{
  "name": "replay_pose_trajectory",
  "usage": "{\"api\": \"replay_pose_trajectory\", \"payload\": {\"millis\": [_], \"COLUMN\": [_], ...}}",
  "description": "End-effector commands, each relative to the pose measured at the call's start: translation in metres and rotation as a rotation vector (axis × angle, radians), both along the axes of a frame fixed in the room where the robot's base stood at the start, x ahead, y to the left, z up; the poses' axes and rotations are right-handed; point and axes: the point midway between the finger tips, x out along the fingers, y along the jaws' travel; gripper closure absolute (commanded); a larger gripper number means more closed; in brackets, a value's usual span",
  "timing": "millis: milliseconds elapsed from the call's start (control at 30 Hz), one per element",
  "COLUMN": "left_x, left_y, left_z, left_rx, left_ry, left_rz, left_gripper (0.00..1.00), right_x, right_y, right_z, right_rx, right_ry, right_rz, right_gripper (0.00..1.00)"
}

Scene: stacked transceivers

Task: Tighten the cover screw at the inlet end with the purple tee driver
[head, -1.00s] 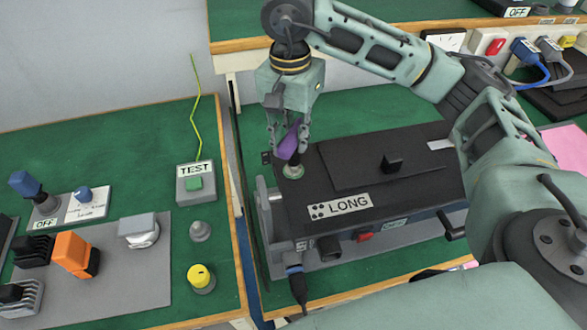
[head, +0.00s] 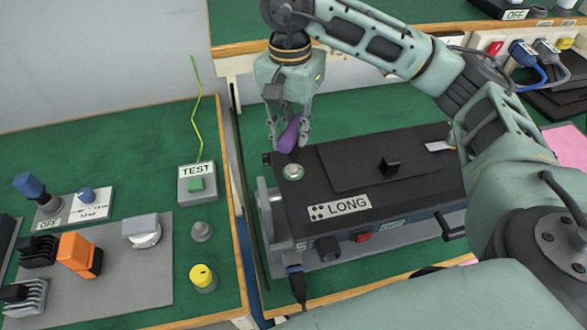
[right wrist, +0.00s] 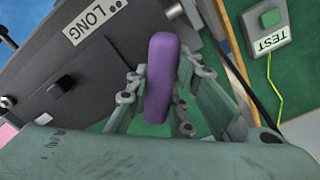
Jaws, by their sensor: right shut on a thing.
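The purple tee driver (head: 289,134) is held between the fingers of my right gripper (head: 287,140). It is tilted in the head view, and only its purple handle shows clearly. In the right wrist view the purple handle (right wrist: 160,80) lies between the fingers (right wrist: 158,100). A black unit (head: 302,204) with a LONG label lies below. I cannot make out a screw head there. My left gripper is out of view.
A TEST box (head: 197,184) with a green button stands on the left bench. A grey mat (head: 130,275) there holds an orange block (head: 76,253) and several other parts. A black knob (head: 389,166) rises from the unit's top. A gap separates the two benches.

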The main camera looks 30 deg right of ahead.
Motion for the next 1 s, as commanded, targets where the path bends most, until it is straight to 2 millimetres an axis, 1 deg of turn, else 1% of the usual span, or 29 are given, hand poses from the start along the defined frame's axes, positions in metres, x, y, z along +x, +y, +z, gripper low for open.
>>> {"api": "replay_pose_trajectory", "payload": {"millis": [33,367,800,1000], "left_x": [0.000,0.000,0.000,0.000], "left_y": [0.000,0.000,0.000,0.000], "left_z": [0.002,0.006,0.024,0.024], "left_rx": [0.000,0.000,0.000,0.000], "left_ry": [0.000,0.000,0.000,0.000], "left_rz": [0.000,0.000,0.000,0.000], "left_gripper": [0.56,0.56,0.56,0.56], "right_x": [0.000,0.000,0.001,0.000], "right_y": [0.000,0.000,0.000,0.000], "right_z": [0.003,0.010,0.044,0.046], "right_rx": [0.001,0.001,0.001,0.000], "right_ry": [-0.001,-0.001,-0.002,0.000], "right_rz": [0.000,0.000,0.000,0.000], "right_gripper": [1.00,1.00,1.00,1.00]}}
